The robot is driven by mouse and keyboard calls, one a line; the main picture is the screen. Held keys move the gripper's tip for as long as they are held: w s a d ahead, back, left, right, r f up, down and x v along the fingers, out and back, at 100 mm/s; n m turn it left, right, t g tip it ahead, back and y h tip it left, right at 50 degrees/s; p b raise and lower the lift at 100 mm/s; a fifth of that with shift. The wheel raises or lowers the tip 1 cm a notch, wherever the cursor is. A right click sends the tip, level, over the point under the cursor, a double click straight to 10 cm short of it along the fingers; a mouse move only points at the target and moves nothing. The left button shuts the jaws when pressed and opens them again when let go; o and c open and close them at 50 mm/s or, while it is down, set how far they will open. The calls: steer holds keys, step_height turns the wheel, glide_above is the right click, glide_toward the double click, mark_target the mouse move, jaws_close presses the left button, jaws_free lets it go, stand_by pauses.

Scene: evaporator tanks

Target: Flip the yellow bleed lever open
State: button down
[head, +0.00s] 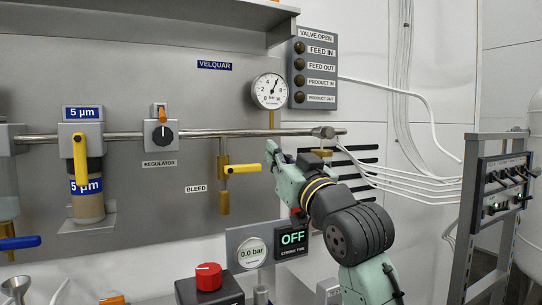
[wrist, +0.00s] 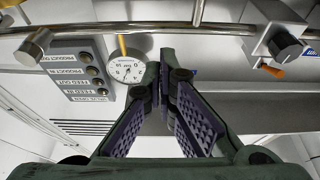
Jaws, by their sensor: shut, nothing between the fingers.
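The yellow bleed lever (head: 243,168) lies horizontal in the head view, pointing right from its brass valve (head: 224,180). The valve hangs on a short brass drop below the steel pipe, beside the BLEED label (head: 196,188). My gripper (head: 270,150) is just right of the lever's free end and slightly higher in the picture; I cannot tell whether they touch. In the wrist view my gripper (wrist: 165,78) has its dark ridged fingers meeting at the tips, shut with nothing between them. I cannot make out the lever in the wrist view.
The steel pipe (head: 220,133) runs above the lever. A pressure gauge (head: 270,91) and valve indicator box (head: 313,70) are above my gripper. The regulator (head: 160,133) and a filter with another yellow lever (head: 80,160) are left. An OFF display (head: 292,239) sits below.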

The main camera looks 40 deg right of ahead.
step_height(320, 180, up, 3)
steer(key=p, duration=0.3)
glide_above(243, 169)
steer(key=s+d, duration=0.2)
steer(key=s, duration=0.1)
steer(key=shift+d+f, duration=0.1)
steer(key=shift+f, duration=2.05)
